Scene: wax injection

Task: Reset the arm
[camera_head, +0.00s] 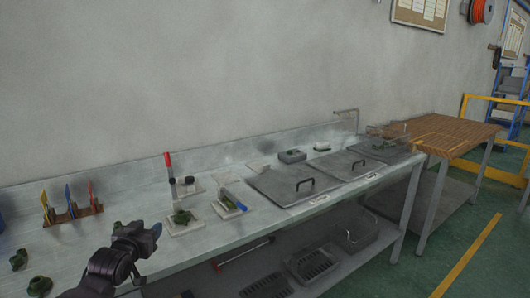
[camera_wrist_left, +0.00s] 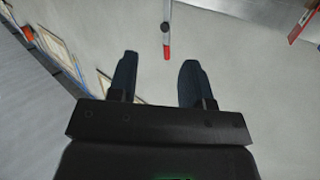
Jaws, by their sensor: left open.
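My left gripper (camera_head: 148,234) is raised at the front left of the steel bench (camera_head: 120,212) in the head view. In the left wrist view its two dark fingers (camera_wrist_left: 158,82) stand wide apart with nothing between them. A tool with a red end and a pale shaft (camera_wrist_left: 166,48) shows beyond the fingertips, apart from them. It matches the red-topped upright tool (camera_head: 169,165) on the bench. My right gripper is in neither view.
Green parts (camera_head: 182,217) rest on pale blocks near the gripper. A small rack (camera_head: 72,214) of coloured tools stands left, with green pieces (camera_head: 38,286) in front. Lidded basins (camera_head: 295,182) fill the right half. A wooden-topped table (camera_head: 450,135) adjoins it. Air above the bench is clear.

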